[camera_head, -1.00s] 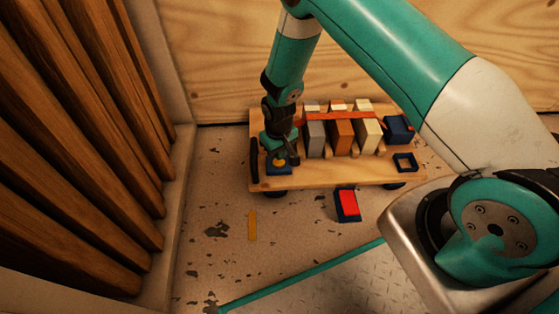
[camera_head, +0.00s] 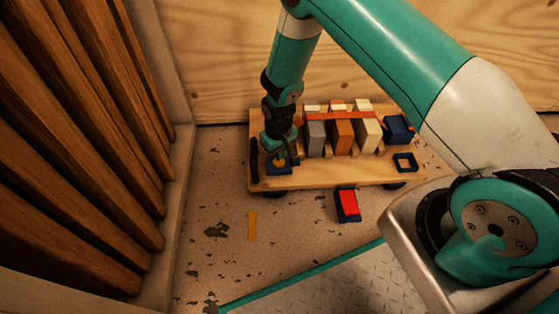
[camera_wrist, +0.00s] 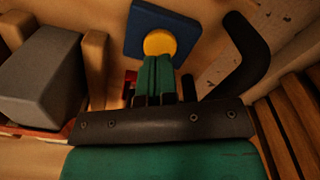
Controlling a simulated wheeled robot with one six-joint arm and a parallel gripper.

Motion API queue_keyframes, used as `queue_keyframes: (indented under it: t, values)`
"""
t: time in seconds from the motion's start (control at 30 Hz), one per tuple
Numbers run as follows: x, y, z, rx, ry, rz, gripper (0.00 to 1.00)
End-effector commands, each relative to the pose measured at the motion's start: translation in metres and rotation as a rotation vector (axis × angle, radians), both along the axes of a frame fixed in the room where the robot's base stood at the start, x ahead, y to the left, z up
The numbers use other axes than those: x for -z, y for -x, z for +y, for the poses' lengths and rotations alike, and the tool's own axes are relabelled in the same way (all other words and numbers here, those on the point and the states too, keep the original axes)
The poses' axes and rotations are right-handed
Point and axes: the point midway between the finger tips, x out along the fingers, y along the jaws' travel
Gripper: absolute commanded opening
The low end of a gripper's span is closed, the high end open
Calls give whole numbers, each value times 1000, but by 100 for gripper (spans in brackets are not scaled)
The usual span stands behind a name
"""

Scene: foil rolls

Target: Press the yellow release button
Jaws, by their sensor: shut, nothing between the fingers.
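The yellow release button (camera_wrist: 159,42) is a round knob on a dark blue square base (camera_wrist: 183,28). In the head view the button (camera_head: 280,161) and its base (camera_head: 279,170) sit at the left end of the wooden cart (camera_head: 325,180). My gripper (camera_wrist: 158,60) is shut and empty, its green fingertips right at the button's edge in the wrist view and covering part of it. In the head view my gripper (camera_head: 287,156) is directly over the button. Whether the tips touch the button or stop just above it, I cannot tell.
Grey (camera_head: 315,138), orange (camera_head: 341,138) and cream (camera_head: 368,135) blocks stand on the cart under a red strap (camera_head: 345,116). A black handle (camera_wrist: 243,55) is close beside my gripper. A red-topped blue box (camera_head: 348,204) lies on the floor in front. Wooden slats (camera_head: 85,150) are left.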

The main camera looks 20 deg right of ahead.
Motion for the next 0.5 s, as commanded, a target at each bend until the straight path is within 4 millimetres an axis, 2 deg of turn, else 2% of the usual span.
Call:
queue_keyframes:
  t: [0.5]
  values:
    - [27, 0, 0, 0, 0, 1, 0]
